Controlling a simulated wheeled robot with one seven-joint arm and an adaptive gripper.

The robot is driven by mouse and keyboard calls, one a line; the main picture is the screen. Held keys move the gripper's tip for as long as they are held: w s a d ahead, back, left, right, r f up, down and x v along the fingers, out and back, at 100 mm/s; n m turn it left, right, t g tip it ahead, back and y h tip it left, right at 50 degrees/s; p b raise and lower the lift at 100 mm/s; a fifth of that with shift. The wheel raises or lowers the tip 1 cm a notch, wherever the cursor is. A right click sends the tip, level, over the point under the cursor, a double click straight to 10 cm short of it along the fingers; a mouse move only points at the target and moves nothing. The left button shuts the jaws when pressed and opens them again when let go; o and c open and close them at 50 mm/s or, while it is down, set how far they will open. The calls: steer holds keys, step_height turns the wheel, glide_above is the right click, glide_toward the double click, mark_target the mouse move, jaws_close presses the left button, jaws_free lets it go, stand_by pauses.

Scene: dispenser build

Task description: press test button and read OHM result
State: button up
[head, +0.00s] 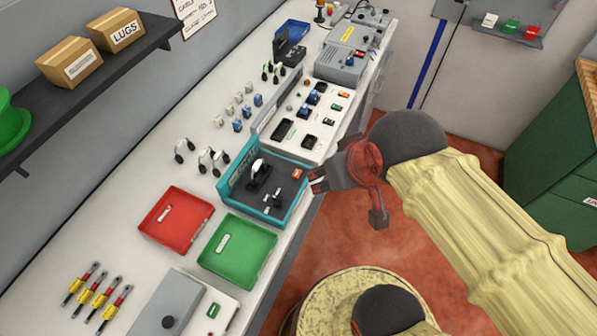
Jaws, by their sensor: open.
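My gripper (318,181) is open and empty at the right edge of the bench. Its fingertips point left toward a teal-framed fixture (300,205), close to its red button-like part (297,174); I cannot tell if they touch. The fixture holds a black clamp-like part and small pieces. A grey box with a yellow label (345,60) stands farther back. Another grey box with a black knob (165,305) is at the near end, beside a white panel with a small green piece (213,310). I cannot tell which is the test button, and no OHM reading is legible.
A red tray (178,236) and a green tray (265,262) lie on the white bench (130,185). Several yellow-and-red tools lie near left. Small parts cover the middle. A dark shelf (90,75) with boxes hangs at left. A round stool-like top (340,300) is below my arm.

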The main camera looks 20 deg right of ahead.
steer(key=shift+c, duration=0.9)
jaws_close()
stand_by(1.1)
